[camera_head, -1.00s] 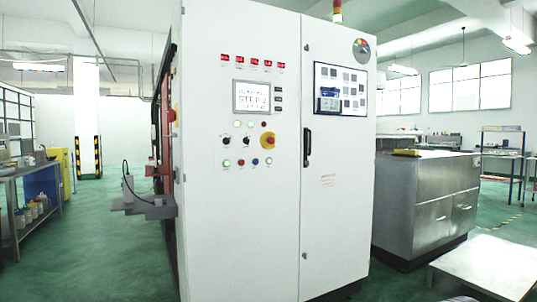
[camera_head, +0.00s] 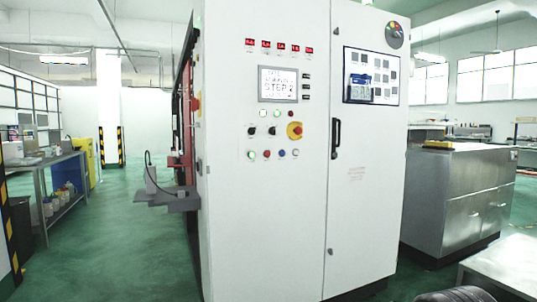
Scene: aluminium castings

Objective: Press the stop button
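A tall white control cabinet (camera_head: 265,220) fills the middle of the head view. Its panel has a row of small round buttons: a green lit one (camera_head: 252,155), a red one (camera_head: 267,154), a blue one (camera_head: 282,153) and a whitish one (camera_head: 295,152). A larger red knob on a yellow plate (camera_head: 295,130) sits above them at the right. Labels are too small to read, so I cannot tell which is marked stop. My gripper is not in view, and nothing visible touches the panel.
A screen (camera_head: 278,84) and red displays sit above the buttons. A black door handle (camera_head: 336,138) is to their right. A grey bracket (camera_head: 168,198) juts from the cabinet's left side. A metal counter (camera_head: 460,205) stands right. Green floor (camera_head: 120,250) is open at left.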

